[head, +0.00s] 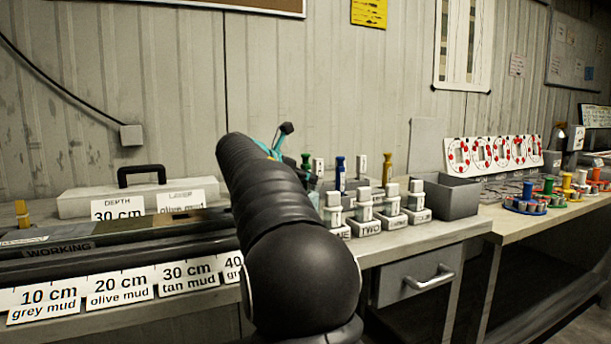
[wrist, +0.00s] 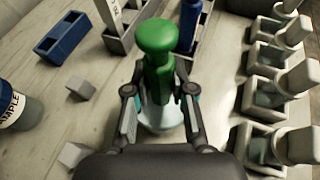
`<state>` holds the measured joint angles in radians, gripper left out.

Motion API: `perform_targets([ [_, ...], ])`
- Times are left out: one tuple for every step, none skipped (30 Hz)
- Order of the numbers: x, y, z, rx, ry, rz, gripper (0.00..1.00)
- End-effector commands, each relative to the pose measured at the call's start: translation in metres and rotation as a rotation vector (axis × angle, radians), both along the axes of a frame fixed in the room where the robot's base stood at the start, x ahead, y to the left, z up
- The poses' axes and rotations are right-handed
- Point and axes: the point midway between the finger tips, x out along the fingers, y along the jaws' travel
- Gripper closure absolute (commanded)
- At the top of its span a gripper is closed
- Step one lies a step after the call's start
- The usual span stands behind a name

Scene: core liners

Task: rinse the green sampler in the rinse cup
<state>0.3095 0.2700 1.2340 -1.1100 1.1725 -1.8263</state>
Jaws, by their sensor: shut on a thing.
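The green sampler (wrist: 157,62) is upright between the fingers of my gripper (wrist: 159,95) in the wrist view, its round green head towards the camera. My gripper is shut on it. A pale, translucent body (wrist: 162,118) shows below the green part; I cannot tell whether it is the sampler's lower end or the rinse cup. In the head view the green sampler's top (head: 305,160) shows just past my arm, which hides most of my gripper and the bench there. I cannot make out the rinse cup for certain in either view.
A blue sampler (head: 340,172) and a yellow one (head: 387,168) stand behind the labelled vial stands (head: 370,228). A grey bin (head: 447,196) is to their right. A blue slotted block (wrist: 66,38), small grey blocks (wrist: 80,88) and a sample jar (wrist: 16,110) lie left.

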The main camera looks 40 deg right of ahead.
Motion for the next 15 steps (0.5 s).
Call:
perform_targets([
  [-0.0001, 0.0, -0.0017, 0.0, 0.0, 0.0, 1.0],
  [-0.0001, 0.0, -0.0022, 0.0, 0.0, 0.0, 1.0],
  [-0.0001, 0.0001, -0.0026, 0.0, 0.0, 0.0, 1.0],
  [-0.0001, 0.0001, -0.0026, 0.0, 0.0, 0.0, 1.0],
  [0.0, 0.0, -0.0025, 0.0, -0.001, 0.0, 1.0],
  [0.0, 0.0, -0.0024, 0.0, -0.001, 0.0, 1.0],
  [0.0, 0.0, -0.0024, 0.0, -0.001, 0.0, 1.0],
  [0.0, 0.0, -0.0024, -0.001, -0.001, 0.0, 1.0],
  [0.0, 0.0, -0.0024, -0.001, -0.001, 0.0, 1.0],
  [0.0, 0.0001, -0.0022, -0.001, 0.0, 0.0, 1.0],
  [0.0, 0.0001, -0.002, -0.001, 0.0, 0.0, 1.0],
  [0.0, 0.0001, -0.0015, -0.001, 0.0, 0.0, 1.0],
  [0.0, 0.0, -0.001, -0.001, 0.0, 0.0, 1.0],
  [0.0, 0.0, -0.0002, -0.001, 0.0, 0.0, 1.0],
  [0.0, 0.0, 0.0009, -0.001, 0.0, 0.0, 1.0],
])
